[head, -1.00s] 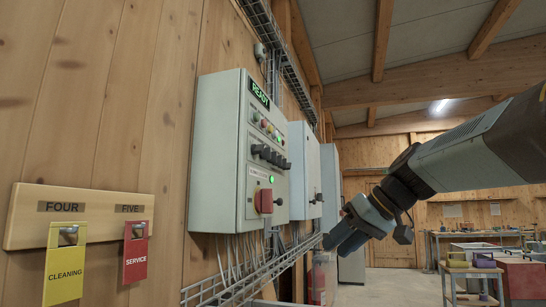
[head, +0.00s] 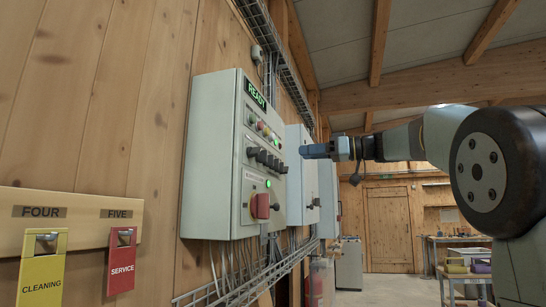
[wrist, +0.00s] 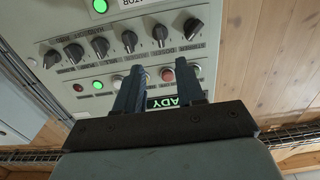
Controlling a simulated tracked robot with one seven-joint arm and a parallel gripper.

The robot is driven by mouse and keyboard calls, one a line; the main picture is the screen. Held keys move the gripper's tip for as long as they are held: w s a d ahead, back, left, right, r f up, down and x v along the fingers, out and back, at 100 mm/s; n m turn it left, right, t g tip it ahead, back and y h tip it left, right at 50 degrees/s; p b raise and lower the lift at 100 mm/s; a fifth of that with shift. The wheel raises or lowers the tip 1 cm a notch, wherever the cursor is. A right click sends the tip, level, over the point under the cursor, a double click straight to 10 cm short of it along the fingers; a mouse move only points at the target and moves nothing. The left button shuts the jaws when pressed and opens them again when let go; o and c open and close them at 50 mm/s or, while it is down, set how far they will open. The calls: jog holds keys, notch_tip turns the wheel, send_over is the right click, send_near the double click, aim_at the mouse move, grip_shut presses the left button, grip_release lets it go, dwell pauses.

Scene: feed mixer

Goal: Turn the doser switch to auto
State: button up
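The control cabinet (head: 212,150) is grey, mounted on the wood wall, with a lit READY display (head: 256,94). Its row of black selector knobs (head: 267,160) also shows upside down in the wrist view (wrist: 130,41).
A red rotary switch (head: 260,205) sits low on the cabinet. Small lamps and buttons (head: 264,128) lie above the knobs. A second grey cabinet (head: 297,180) stands behind. A cable tray (head: 235,290) runs below. Yellow (head: 41,270) and red (head: 122,262) tags hang at left.

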aim_at(267, 156)
jog(key=x, duration=1.1)
jog(key=shift+a+f, duration=0.1)
jog(key=shift+a, duration=0.05)
grip_shut()
